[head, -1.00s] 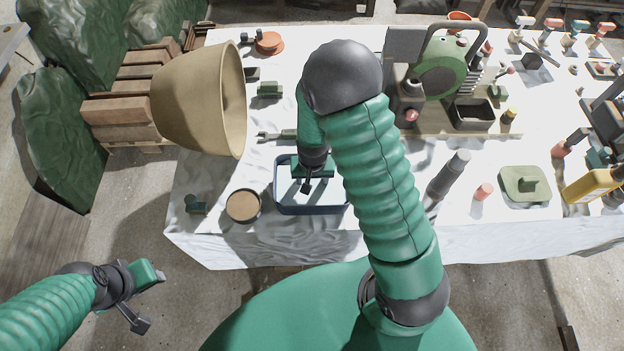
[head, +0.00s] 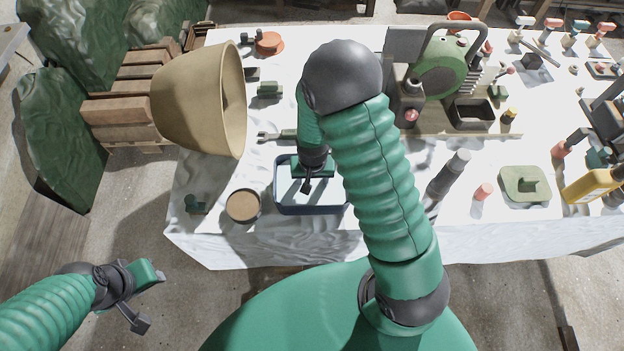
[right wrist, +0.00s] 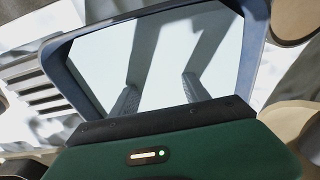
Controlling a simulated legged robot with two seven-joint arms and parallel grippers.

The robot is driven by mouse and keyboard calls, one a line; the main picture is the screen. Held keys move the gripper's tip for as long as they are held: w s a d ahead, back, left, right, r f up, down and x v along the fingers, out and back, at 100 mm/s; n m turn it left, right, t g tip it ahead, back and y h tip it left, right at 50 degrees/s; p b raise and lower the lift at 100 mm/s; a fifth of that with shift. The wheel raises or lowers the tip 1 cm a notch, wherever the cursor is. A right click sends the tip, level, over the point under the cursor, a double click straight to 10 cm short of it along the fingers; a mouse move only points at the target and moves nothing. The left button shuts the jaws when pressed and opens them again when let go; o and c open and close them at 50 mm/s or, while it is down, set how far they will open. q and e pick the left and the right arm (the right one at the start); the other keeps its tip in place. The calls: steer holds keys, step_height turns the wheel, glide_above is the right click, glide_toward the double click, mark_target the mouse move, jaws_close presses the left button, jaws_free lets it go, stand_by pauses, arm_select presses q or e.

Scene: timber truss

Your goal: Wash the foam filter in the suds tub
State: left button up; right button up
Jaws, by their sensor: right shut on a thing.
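The suds tub (head: 300,211) is a dark blue rectangular basin with pale liquid, near the left front of the white-covered table. Its rim (right wrist: 250,45) also shows in the right wrist view. My right gripper (head: 307,186) reaches down into the tub. In the right wrist view its two fingers (right wrist: 160,95) stand apart and their tips go under the pale surface. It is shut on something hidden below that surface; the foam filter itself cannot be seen. My left gripper (head: 150,301) is open and empty, off the table at the lower left.
A round tan-topped container (head: 243,206) stands just left of the tub. A large tan bell-shaped piece (head: 196,95) is at the table's left edge. A green machine (head: 440,77) stands behind my right arm. A grey cylinder (head: 449,174) and a yellow bottle (head: 592,186) are farther right.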

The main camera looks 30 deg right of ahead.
mark_target(312, 183)
steer(key=shift+r, duration=0.1)
stand_by(0.5)
step_height(312, 183, up, 12)
steer(key=p, duration=1)
steer(key=shift+p, duration=0.3)
